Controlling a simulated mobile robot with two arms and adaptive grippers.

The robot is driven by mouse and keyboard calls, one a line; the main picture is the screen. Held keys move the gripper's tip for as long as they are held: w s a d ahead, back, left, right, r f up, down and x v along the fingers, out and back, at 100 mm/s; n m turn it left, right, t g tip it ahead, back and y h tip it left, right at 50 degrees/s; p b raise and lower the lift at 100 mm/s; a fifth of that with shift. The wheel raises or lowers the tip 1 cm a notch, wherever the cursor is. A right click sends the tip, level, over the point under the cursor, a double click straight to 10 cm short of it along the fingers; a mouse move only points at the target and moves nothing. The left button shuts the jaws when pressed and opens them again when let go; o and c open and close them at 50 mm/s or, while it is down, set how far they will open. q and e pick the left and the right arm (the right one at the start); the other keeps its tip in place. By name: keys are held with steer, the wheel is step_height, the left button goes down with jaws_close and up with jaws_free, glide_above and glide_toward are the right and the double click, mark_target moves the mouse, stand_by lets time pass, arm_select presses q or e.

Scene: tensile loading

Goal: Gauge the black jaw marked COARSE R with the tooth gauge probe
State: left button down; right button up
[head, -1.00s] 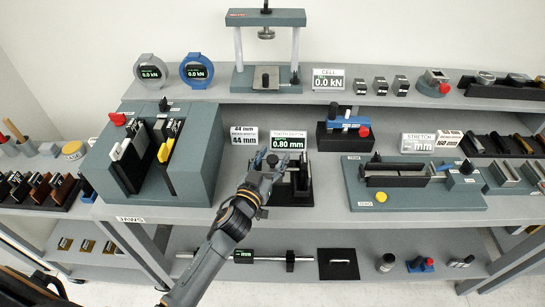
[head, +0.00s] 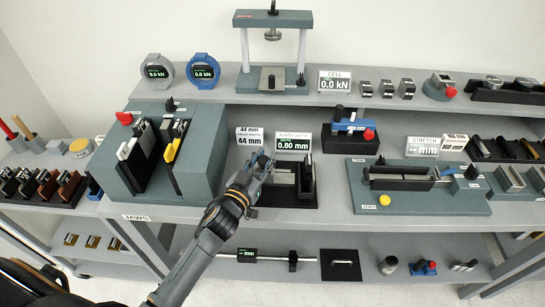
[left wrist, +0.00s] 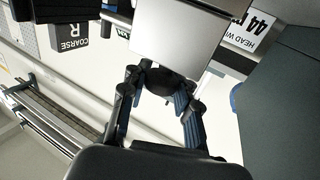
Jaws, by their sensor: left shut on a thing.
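In the head view my left gripper (head: 259,163) is over the left part of the black tooth gauge stand (head: 290,198), below the 0.80 mm display (head: 293,143). In the left wrist view its fingers (left wrist: 168,92) are shut on a dark round part at the end of a pale silver block (left wrist: 180,40). I cannot tell whether this is the probe or a jaw. A dark plate reading COARSE R (left wrist: 70,42) shows at the upper left of the wrist view, apart from the fingers. My right gripper is not in view.
The grey fixture with slots (head: 205,170) stands close left of my gripper. The stretch bench (head: 420,205) is at the right. A 44 mm sign (head: 249,137) stands behind my gripper. The jaw rack (head: 70,192) is at the far left.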

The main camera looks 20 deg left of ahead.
arm_select(q)
steer(key=shift+a+f, duration=0.1)
steer(key=shift+a, duration=0.05)
steer(key=c, duration=1.3)
jaws_free()
steer(key=shift+s, duration=0.1)
steer(key=o, duration=0.3)
steer(key=shift+s+a, duration=0.1)
steer(key=shift+a, duration=0.05)
steer(key=shift+s+a, duration=0.1)
steer(key=shift+s, duration=0.25)
steer(key=s, duration=0.7)
steer(key=s+a, duration=0.1)
steer(key=s, duration=0.3)
steer(key=shift+s+a, duration=0.1)
steer(key=shift+s, duration=0.1)
steer(key=shift+a, duration=0.1)
